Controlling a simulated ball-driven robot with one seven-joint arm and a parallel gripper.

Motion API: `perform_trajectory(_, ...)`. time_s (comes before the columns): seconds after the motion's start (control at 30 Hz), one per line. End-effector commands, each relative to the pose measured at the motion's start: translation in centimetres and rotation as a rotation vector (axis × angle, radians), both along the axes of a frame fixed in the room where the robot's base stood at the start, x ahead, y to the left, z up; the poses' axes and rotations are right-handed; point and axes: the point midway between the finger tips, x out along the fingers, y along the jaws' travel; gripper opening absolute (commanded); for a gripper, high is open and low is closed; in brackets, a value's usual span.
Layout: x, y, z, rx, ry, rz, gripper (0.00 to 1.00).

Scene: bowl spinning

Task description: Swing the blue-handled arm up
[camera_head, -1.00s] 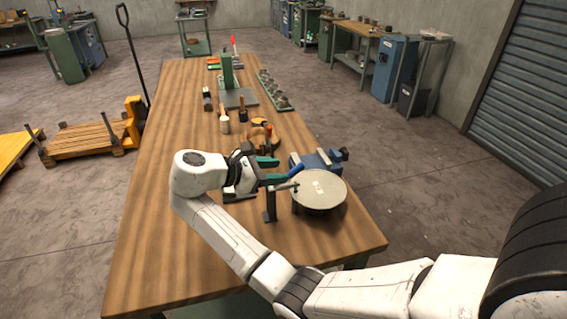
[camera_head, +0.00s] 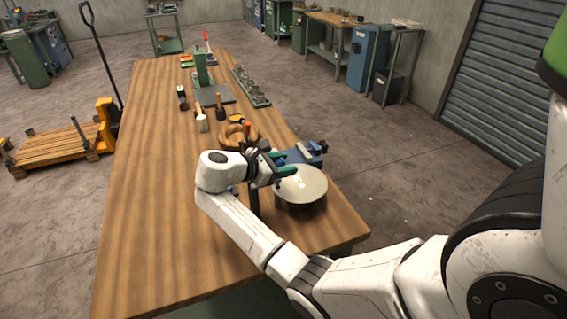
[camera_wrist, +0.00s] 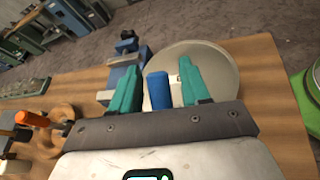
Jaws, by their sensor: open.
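The blue handle (camera_wrist: 158,90) stands between the two green fingers of my gripper (camera_wrist: 158,82) in the wrist view, with a gap on each side. The disc also shows behind the fingers in the wrist view (camera_wrist: 215,65). A dark upright post (camera_head: 253,200) stands under my gripper, left of the disc. The rest of the handled arm is mostly hidden by my gripper.
A blue vise (camera_head: 305,153) stands just behind the disc. A wooden ring (camera_head: 232,136) with an orange-handled tool lies behind my wrist. Mallets and a green press (camera_head: 202,70) stand farther back. The left side of the wooden bench (camera_head: 150,210) is clear.

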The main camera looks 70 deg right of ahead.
Motion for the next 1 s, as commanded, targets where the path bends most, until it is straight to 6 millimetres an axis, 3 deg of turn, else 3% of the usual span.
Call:
perform_trajectory(0.27,-0.1,-0.15,-0.1,0.0,0.0,0.0,0.46)
perform_trajectory(0.77,-0.09,-0.12,-0.08,0.0,0.0,0.0,0.0)
perform_trajectory(1.0,-0.09,-0.11,-0.08,0.0,0.0,0.0,0.0)
